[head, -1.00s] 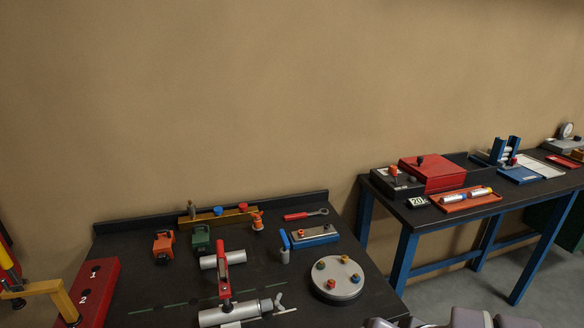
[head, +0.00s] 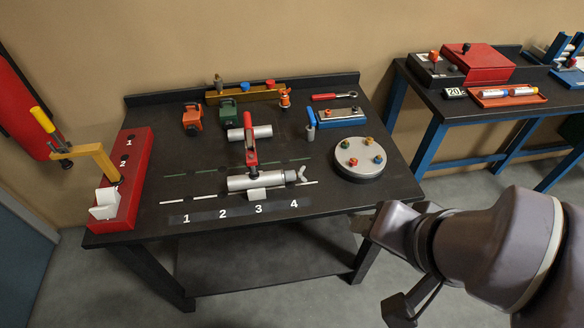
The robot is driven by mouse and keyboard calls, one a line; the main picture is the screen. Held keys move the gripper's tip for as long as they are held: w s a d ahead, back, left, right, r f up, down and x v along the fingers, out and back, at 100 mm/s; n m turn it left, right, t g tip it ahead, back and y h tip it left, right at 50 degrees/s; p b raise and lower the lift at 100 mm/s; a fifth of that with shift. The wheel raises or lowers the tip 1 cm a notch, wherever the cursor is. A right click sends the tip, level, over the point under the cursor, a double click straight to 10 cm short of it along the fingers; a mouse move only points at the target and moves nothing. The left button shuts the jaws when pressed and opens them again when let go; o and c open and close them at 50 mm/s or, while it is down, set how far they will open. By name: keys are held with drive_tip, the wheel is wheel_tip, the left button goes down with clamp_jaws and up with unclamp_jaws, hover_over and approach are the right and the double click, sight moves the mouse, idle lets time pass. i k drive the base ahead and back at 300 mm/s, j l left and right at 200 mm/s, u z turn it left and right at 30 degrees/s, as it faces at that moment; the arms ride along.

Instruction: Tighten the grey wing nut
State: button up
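The grey wing nut (head: 301,173) sits at the right end of a silver cylinder (head: 255,181) on the black workbench (head: 200,150). Its wings stand out at an angle, and a thin white strip lies just right of it. A red-handled upright clamp piece (head: 250,148) stands at the cylinder. My gripper (head: 381,266) is in the lower right of the head view, beyond the bench's front right corner. Its two dark fingers look spread apart with nothing between them. It is well away from the wing nut.
A round grey plate with coloured knobs (head: 360,173) stands right of the nut. Labels 1 to 4 (head: 240,210) run along the front edge. A red block with a yellow lever (head: 142,160) is at left. A second bench (head: 520,116) stands right.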

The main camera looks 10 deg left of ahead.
sight(302, 178)
drive_tip(key=i+l+u, duration=0.15)
drive_tip(key=u, duration=0.25)
drive_tip(key=i+l+u, duration=0.15)
drive_tip(key=l+u, duration=0.6)
drive_tip(key=i+l+u, duration=0.1)
drive_tip(key=l+u, duration=0.3)
drive_tip(key=j+u, duration=0.1)
drive_tip(key=j, duration=0.5)
